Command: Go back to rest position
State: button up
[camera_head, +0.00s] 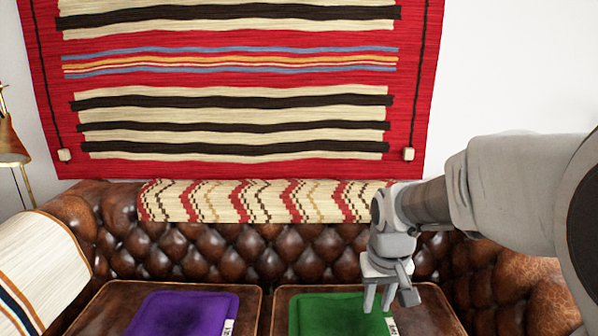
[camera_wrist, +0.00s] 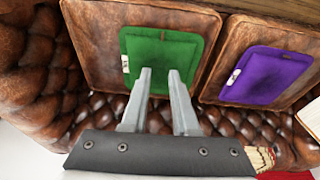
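My gripper (camera_head: 377,296) hangs above the right seat of a brown leather sofa, over the green cushion (camera_head: 338,314). In the wrist view my gripper (camera_wrist: 160,76) points at the green cushion (camera_wrist: 162,52), with its two fingers apart and nothing between them. Whether the fingertips touch the cushion cannot be told. The arm reaches in from the right side of the head view.
A purple cushion (camera_head: 184,314) lies flat on the left seat; it also shows in the wrist view (camera_wrist: 265,75). The tufted sofa back (camera_head: 200,250) stands behind, with a patterned blanket (camera_head: 262,201) on top. A striped blanket (camera_head: 42,265) covers the left armrest. A lamp (camera_head: 12,145) stands at far left.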

jog(key=s+r+t, duration=0.2)
jog(key=s+r, duration=0.2)
jog(key=s, duration=0.5)
jog(key=s+r+t, duration=0.1)
jog(key=s+r, duration=0.3)
jog(key=s, duration=0.4)
notch_tip(320, 180, up, 18)
jog(key=p, duration=1.7)
jog(key=shift+s+a+f+p, duration=0.25)
jog(key=shift+s+a+p, duration=0.1)
jog(key=shift+s+a, duration=0.1)
